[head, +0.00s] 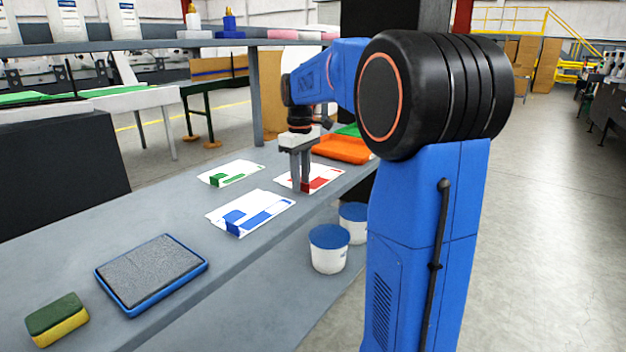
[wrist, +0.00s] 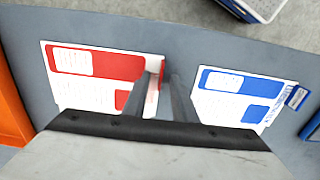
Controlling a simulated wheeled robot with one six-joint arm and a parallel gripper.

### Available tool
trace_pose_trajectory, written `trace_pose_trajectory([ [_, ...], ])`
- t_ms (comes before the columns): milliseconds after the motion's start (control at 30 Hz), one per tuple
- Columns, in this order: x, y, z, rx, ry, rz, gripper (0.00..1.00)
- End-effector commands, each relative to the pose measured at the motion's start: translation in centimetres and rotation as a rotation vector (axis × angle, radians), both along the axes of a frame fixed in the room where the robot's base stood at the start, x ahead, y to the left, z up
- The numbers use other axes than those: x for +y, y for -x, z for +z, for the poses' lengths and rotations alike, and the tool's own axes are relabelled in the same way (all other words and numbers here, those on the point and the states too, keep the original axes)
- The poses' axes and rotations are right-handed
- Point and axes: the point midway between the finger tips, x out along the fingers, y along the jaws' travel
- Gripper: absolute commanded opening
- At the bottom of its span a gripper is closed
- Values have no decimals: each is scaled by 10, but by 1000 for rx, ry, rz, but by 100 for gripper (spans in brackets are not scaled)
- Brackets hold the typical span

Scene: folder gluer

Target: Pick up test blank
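Three white printed blanks lie flat on the grey bench: a red one (head: 325,178), a blue one (head: 262,208) and a green one (head: 240,169). Each has a small raised tab at one edge. Nothing legible tells me which is the test blank. My gripper (head: 300,186) points down at the red blank's tab. In the wrist view the red blank (wrist: 85,90) is at left and the blue blank (wrist: 238,88) at right. My fingers (wrist: 163,80) stand close together on either side of the red tab, partly hiding it. The red blank still appears flat on the bench.
An orange tray (head: 342,148) stands just beyond the red blank. A blue-rimmed grey pad (head: 150,272) and a green-yellow sponge (head: 57,320) lie at the near end. Blue-lidded buckets (head: 328,250) stand below. A shelf (head: 160,46) runs behind the bench.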

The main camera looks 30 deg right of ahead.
Motion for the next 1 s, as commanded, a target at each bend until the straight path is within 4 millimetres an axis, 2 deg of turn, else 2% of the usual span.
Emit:
trace_pose_trajectory([
  [67,0,0,0,0,0,0,25],
  [200,0,0,0,0,0,0,0],
  [633,0,0,6,-1,1,0,0],
  [767,0,-1,23,-3,1,0,0],
  [1000,0,-1,67,-4,1,0,0],
])
